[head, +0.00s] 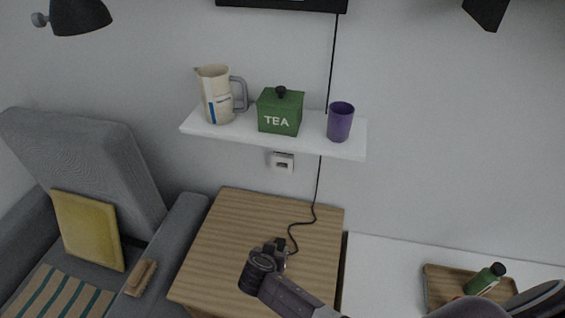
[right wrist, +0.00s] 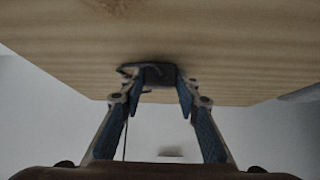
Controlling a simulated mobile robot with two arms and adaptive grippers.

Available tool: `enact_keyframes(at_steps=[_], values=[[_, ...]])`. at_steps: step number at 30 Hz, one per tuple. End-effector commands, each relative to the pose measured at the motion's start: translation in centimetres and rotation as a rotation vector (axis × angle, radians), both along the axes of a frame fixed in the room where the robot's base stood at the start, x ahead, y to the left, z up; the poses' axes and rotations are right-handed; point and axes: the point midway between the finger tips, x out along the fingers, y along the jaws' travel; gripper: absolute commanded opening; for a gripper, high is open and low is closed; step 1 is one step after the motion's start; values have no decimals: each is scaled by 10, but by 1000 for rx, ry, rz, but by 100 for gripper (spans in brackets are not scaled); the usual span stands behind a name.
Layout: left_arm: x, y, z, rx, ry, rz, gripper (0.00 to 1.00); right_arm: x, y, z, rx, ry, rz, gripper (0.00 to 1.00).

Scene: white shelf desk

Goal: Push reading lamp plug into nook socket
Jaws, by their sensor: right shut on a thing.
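My right gripper (head: 274,250) is over the wooden side table, and its fingers (right wrist: 157,85) show in the right wrist view. It is shut on a small dark plug (right wrist: 158,73), close to the wooden surface; whether the plug touches the wood I cannot tell. A black cord (head: 316,190) runs down the wall behind the shelf and curves over the table to the gripper. The white socket (head: 282,162) is on the wall just under the shelf, above and behind the gripper, apart from the plug. A dark lamp head (head: 80,16) is at the top left. My left gripper is not in view.
The white shelf (head: 190,125) juts out above the socket, carrying a jug (head: 215,95), a green tea box (head: 280,112) and a purple cup (head: 340,122). The wooden table (head: 230,225) is mostly bare. A grey armchair (head: 90,150) stands left; a tray (head: 438,285) with a green bottle (head: 484,280) is right.

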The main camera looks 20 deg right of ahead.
Motion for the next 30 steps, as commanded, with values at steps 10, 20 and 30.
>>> enact_keyframes(at_steps=[10,20,30], values=[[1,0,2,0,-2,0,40,-3,2,2,0,0,0,1],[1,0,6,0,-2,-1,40,-10,7,4,2,0,0,1],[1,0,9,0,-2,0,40,-16,11,6,1,0,-1,1]])
